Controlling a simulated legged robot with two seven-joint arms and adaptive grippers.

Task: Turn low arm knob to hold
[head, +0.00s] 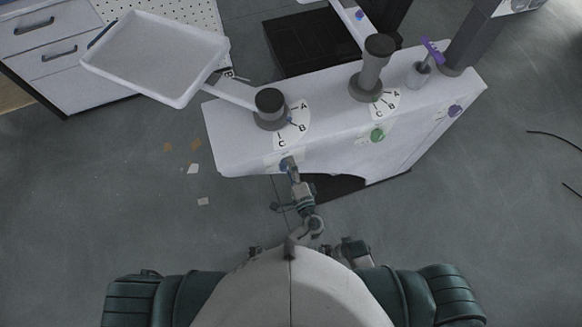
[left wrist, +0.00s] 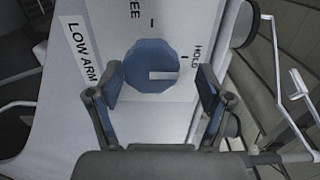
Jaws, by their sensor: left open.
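The low arm knob is blue and many-sided, with a white pointer bar; it shows in the left wrist view (left wrist: 140,62) and small on the column base's front face in the head view (head: 284,163). The bar points to the right, toward the HOLD side. The printed HOLD label (left wrist: 197,56) is right of the knob, and a partly cut-off label ending in EE is above. My left gripper (left wrist: 159,82) is open, its fingers on either side of the knob's near part; contact cannot be told. It also shows at the knob in the head view (head: 289,174).
The white base (head: 235,150) also carries a green knob (head: 377,135) and a purple knob (head: 455,111). A low arm with a white tray (head: 155,60) reaches left. A drawer cabinet (head: 50,45) stands at far left. Scraps lie on open floor at left.

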